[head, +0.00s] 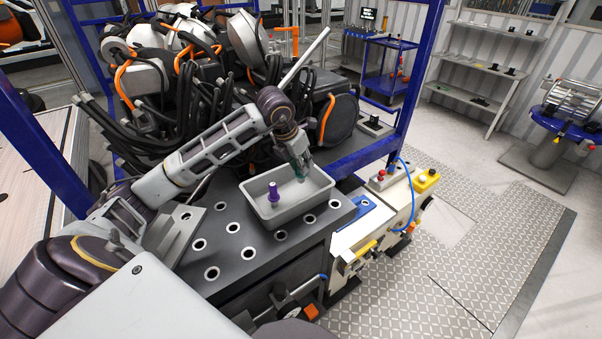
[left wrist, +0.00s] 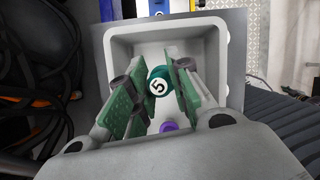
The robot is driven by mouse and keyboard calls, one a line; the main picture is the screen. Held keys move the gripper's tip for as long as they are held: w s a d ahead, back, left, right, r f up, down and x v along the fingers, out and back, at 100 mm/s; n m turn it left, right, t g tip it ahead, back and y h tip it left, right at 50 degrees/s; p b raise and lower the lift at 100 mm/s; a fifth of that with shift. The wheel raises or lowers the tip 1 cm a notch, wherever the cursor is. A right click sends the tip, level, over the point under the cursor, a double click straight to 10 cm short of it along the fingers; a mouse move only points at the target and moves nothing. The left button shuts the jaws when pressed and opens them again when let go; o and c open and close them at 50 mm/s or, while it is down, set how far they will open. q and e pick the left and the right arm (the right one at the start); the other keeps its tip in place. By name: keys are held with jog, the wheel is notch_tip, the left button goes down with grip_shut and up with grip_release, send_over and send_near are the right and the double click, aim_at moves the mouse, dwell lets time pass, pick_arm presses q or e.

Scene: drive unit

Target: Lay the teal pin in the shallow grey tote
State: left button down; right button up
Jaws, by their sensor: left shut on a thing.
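The teal pin (left wrist: 157,84), with a white "5" on its end, is between the green finger pads of my left gripper (left wrist: 152,98) in the left wrist view. In the head view my left gripper (head: 299,166) is over the shallow grey tote (head: 300,212), near its back side, and is shut on the pin. The pin's lower part is hidden, and I cannot tell whether it touches the tote floor. The tote also shows in the left wrist view (left wrist: 118,48), behind the fingers. My right gripper is not in view.
A purple pin (head: 273,193) stands in the left part of the tote. The tote sits on a dark block top with several white-ringed holes (head: 212,273). A cabled machine (head: 200,90) is behind, and a blue post (head: 415,80) rises at the right.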

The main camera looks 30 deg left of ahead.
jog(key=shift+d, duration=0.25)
pick_arm(q)
jog(key=shift+f, duration=0.2)
jog(key=shift+f+p, duration=0.35)
jog(key=shift+f, duration=1.45)
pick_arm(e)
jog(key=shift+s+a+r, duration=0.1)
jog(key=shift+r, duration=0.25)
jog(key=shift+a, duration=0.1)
pick_arm(q)
jog(key=shift+f, duration=0.15)
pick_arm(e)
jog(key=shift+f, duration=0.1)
